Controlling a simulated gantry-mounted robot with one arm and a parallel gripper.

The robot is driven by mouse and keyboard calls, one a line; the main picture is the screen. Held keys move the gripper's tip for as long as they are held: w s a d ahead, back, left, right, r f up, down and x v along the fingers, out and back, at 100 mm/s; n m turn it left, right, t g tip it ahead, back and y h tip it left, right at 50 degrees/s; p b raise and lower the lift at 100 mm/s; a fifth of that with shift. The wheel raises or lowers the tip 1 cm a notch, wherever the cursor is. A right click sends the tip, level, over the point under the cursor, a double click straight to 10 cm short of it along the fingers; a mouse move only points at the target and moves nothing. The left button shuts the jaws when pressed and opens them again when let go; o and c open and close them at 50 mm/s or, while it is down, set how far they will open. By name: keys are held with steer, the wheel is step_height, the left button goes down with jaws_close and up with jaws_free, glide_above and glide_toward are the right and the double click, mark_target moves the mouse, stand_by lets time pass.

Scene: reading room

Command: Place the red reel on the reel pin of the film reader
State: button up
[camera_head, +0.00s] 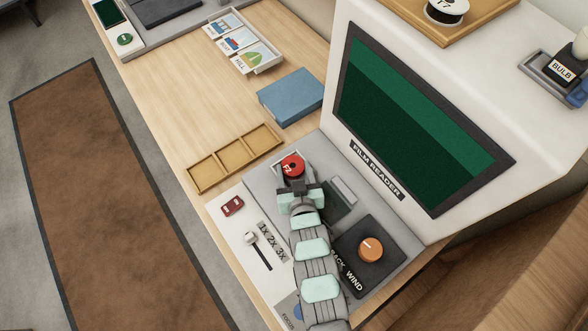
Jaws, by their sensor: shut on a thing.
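The red reel (291,163) shows at the far end of my arm, with a white mark on its top. My gripper (294,180) is shut on the red reel, over the grey base plate of the film reader (357,124). The reader is a large white housing with a dark green screen. The reel pin is not visible; the reel, my gripper or my arm may hide it. I cannot tell whether the reel touches the plate or is held above it.
An orange knob (370,249) on a dark block is right of my arm. A lever (255,245) and a small red item (232,206) are left. A wooden three-part tray (187,174), a blue box (292,95) and a card tray (270,66) lie beyond. Bare desk lies left of the card tray.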

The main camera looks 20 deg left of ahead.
steer(key=o, duration=1.4)
steer(key=shift+r, duration=0.15)
steer(key=shift+s+d+r+p, duration=0.15)
steer(key=shift+s+d+p, duration=0.05)
steer(key=shift+d+p, duration=0.1)
steer(key=p+v, duration=0.4)
steer(key=v, duration=0.7)
steer(key=shift+s, duration=0.15)
steer(key=shift+r, duration=0.1)
